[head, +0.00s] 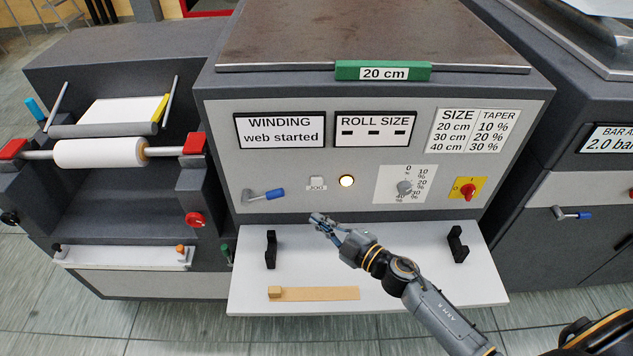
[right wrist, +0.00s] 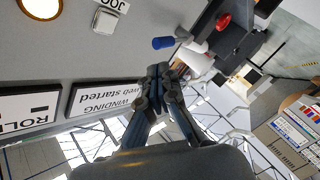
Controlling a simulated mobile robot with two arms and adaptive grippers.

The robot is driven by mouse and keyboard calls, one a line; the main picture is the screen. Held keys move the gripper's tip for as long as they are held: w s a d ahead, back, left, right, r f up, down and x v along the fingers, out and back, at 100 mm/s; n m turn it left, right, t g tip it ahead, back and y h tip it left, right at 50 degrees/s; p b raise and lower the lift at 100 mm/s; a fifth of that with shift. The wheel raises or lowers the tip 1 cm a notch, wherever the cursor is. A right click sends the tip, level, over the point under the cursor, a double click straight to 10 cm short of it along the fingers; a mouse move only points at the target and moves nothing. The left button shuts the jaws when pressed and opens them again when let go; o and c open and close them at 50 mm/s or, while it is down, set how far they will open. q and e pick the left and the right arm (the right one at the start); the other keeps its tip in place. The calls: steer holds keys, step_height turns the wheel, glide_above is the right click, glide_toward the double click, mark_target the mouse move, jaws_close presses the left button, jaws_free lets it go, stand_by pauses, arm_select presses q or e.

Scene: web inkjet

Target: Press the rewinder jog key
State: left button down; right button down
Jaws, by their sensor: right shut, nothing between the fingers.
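The jog key (head: 316,182) is a small pale square button labelled JOG, on the light grey front panel (head: 224,130) of the rewinder. It also shows at the top of the right wrist view (right wrist: 105,21), upside down. My right gripper (head: 317,218) is shut and empty, in front of the panel and below the key in the head view. Its closed fingertips (right wrist: 160,72) show in the right wrist view, apart from the key. A lit round lamp (head: 347,181) sits just right of the key. The winding display (head: 280,131) reads "web started". My left gripper is not in view.
A blue-handled lever (head: 272,194) is left of the key. The taper dial (head: 404,187) and a red-yellow switch (head: 467,189) are to the right. Below, a white shelf (head: 400,285) has two black brackets and a tan strip (head: 320,293). A white roll (head: 100,152) is at left.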

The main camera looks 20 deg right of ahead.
mark_target(316, 182)
steer(key=w+d+b, duration=0.2)
steer(key=w, duration=0.6)
steer(key=shift+w+d, duration=0.25)
steer(key=shift+w, duration=0.15)
stand_by(1.5)
steer(key=shift+w+d, duration=0.1)
steer(key=shift+w, duration=0.2)
steer(key=shift+w+d, duration=0.15)
steer(key=shift+w, duration=0.2)
stand_by(0.6)
steer(key=shift+s, duration=0.1)
steer(key=shift+s+a+p, duration=0.25)
steer(key=shift+s+p, duration=0.05)
steer(key=shift+s, duration=0.4)
steer(key=shift+s, duration=0.1)
